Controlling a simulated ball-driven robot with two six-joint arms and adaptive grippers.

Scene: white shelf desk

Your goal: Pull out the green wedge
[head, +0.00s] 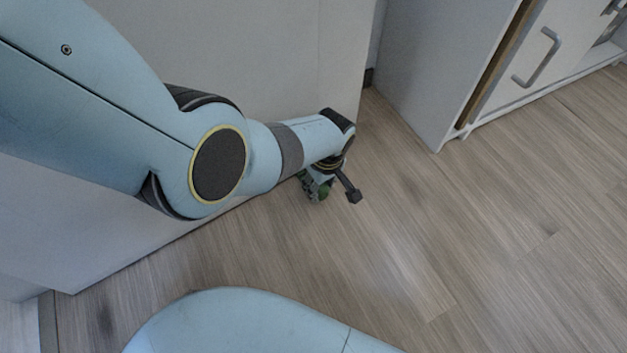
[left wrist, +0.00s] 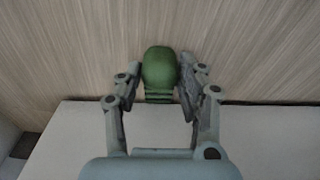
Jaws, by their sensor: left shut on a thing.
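The green wedge (left wrist: 159,68) shows between the fingers of my left gripper (left wrist: 160,85) in the left wrist view. Its rounded end faces up in the picture and a ridged part lies below it. The fingers close on it from both sides. In the head view, a small part of the green wedge (head: 323,191) shows under my left gripper (head: 318,187), low beside the white panel and near the floor. The arm hides most of it. I cannot tell whether the wedge touches the floor. My right gripper is not in view.
A large white panel (head: 290,50) stands behind my left arm. A white cabinet (head: 430,60) with a handle (head: 540,58) stands at the upper right. The wood floor (head: 480,240) between and in front is clear.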

